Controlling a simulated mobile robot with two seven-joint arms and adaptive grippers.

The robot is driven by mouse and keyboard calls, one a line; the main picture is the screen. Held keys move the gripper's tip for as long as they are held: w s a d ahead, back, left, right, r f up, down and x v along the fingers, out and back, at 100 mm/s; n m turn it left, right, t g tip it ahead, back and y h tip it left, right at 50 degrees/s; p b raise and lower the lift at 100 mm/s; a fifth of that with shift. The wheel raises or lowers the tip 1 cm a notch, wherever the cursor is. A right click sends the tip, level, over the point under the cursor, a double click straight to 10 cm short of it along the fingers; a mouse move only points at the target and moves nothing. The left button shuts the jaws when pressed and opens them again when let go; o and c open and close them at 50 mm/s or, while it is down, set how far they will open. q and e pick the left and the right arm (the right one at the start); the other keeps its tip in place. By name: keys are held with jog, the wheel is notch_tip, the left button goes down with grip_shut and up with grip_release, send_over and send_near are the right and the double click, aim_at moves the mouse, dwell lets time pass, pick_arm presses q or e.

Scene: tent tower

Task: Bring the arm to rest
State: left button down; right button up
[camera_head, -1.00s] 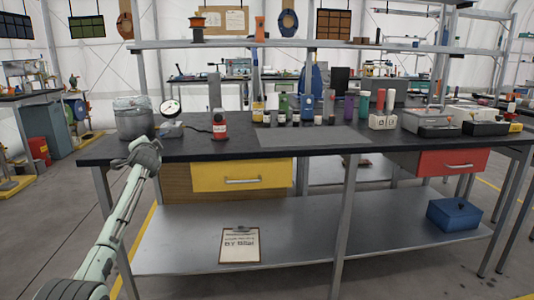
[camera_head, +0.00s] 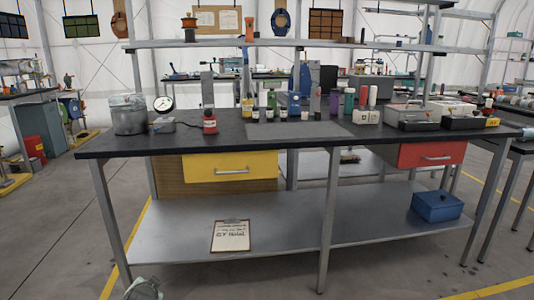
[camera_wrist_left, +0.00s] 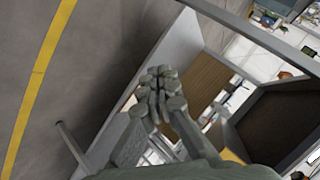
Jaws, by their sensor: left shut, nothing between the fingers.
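My left gripper (camera_wrist_left: 160,88) is shut and empty in the left wrist view, its fingertips together. In the head view only a small part of my left gripper (camera_head: 143,289) shows at the bottom edge, low in front of the workbench (camera_head: 215,142) and left of its middle. It appears clear of the bench and holds nothing. Most of my left arm is out of the head view. My right gripper is in neither view.
The lower shelf (camera_head: 285,225) bears a clipboard (camera_head: 230,237) and a blue box (camera_head: 437,206). Yellow (camera_head: 230,166) and red (camera_head: 432,153) drawers stand out under the top. A pot (camera_head: 128,116) and several bottles are on top. The floor (camera_head: 50,225) at left is free.

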pick_arm(q)
jog(key=s+d+f+g, duration=0.2)
jog(key=s+f, duration=0.6)
jog(key=s, duration=0.3)
jog(key=s+d+f+n+g+h, duration=0.1)
jog(key=s+d+f, duration=0.1)
jog(key=s+f, duration=0.6)
jog(key=s, duration=0.3)
jog(key=shift+n+g+h, duration=0.3)
jog(key=shift+g, duration=0.1)
jog(key=c, duration=2)
grip_release()
jog(key=s+d+f+n+g, duration=0.1)
jog(key=s+d+f, duration=0.1)
jog(key=s, duration=0.8)
jog(key=s+d+f+g+h, duration=0.1)
jog(key=s+f, duration=0.3)
jog(key=s, duration=0.7)
jog(key=shift+d+f+n+g, duration=0.15)
jog(key=shift+d+n+g, duration=0.3)
jog(key=shift+g, duration=0.25)
jog(key=shift+o, duration=0.7)
jog(key=shift+s+h, duration=0.2)
jog(key=shift+h, duration=0.1)
jog(key=shift+w+d, duration=0.1)
